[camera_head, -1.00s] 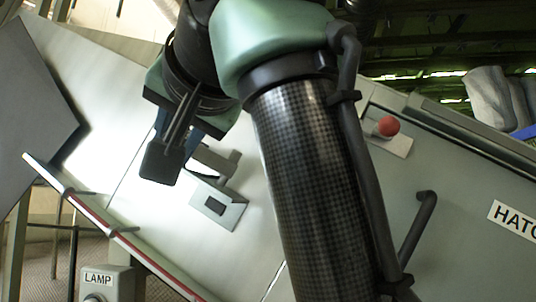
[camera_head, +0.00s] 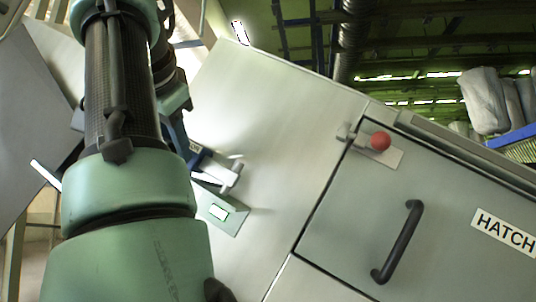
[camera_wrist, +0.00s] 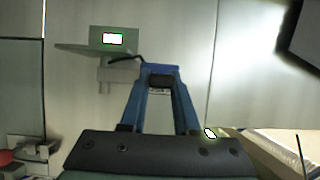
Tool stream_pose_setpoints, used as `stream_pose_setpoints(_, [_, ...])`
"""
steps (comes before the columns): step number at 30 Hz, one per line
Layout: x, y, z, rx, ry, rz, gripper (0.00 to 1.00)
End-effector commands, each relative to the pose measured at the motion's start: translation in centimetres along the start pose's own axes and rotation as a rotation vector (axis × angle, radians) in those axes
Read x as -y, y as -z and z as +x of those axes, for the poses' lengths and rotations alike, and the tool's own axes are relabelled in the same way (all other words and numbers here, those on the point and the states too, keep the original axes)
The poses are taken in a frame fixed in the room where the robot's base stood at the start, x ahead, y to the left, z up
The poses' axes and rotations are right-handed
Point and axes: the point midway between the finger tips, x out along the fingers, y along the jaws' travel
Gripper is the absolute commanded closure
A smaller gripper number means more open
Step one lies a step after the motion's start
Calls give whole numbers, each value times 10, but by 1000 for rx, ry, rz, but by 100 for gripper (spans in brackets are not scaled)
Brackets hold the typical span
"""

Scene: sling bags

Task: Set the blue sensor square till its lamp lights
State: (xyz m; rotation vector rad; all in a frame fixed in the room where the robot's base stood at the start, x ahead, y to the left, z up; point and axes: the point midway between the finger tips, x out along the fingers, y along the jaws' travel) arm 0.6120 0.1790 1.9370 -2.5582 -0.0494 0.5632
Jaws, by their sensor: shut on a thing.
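The blue sensor (camera_wrist: 160,69) shows in the wrist view, small and boxy with a dark face, between my fingertips. My gripper (camera_wrist: 160,84) is shut on it, its two blue fingers converging from below. In the head view the sensor (camera_head: 200,156) is partly hidden behind my arm, with part of a label showing, beside a light grey bracket. A green-grey plate (camera_head: 229,207) sits just below; its window is bright white. It also shows in the wrist view (camera_wrist: 75,48), up and left of the sensor.
A hatch (camera_head: 340,225) with a dark handle (camera_head: 398,242) and a red knob (camera_head: 380,141) is on the right. The pale panel between sensor and hatch is clear. Grey sacks (camera_head: 480,98) stand far right. A small bright spot (camera_wrist: 210,132) shows in the wrist view.

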Motion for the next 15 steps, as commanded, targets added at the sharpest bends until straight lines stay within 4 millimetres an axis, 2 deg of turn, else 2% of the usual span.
stream_pose_setpoints(11, [0,0,0,1,-1,0,100])
stream_pose_setpoints(12, [0,0,0,1,-1,0,65])
stream_pose_setpoints(15, [0,0,0,1,-1,0,47])
